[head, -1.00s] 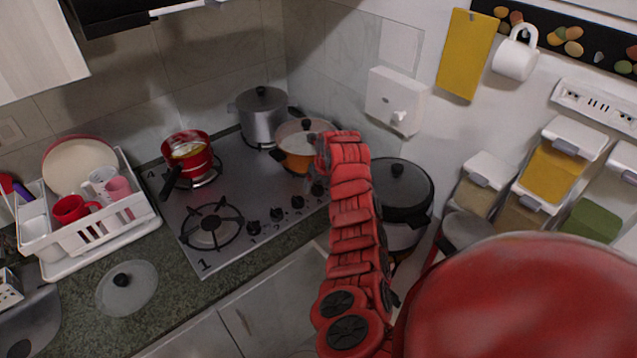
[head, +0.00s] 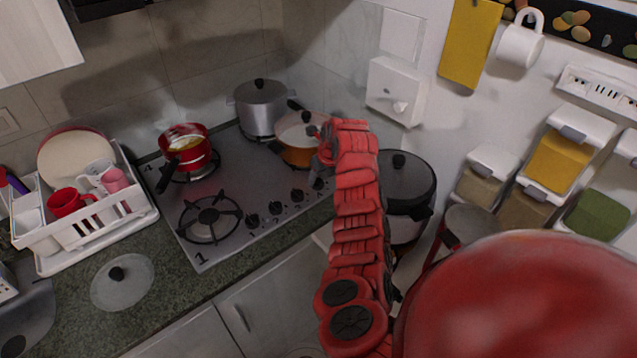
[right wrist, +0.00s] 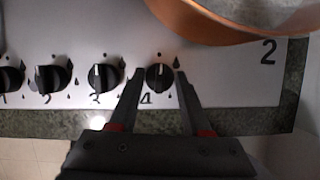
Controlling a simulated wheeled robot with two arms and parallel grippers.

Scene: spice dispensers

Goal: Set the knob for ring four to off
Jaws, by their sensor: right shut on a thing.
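The stove (head: 190,250) has a row of black knobs along its front right part. In the right wrist view the knob for ring four (right wrist: 160,76) is at the right end of the row, above the label 4. Its white mark appears to point up, toward the stove. My right gripper (right wrist: 160,77) is shut on this knob, one finger on each side. In the head view my red right arm partly covers the gripper (head: 325,160), just above the knob row. My left gripper is not in view.
An orange pot (head: 298,153) stands close behind the right gripper, its edge near the knob in the wrist view. Knob three (right wrist: 106,77) is the neighbour on the left. A large dark-lidded pot (head: 407,180) stands right of my arm.

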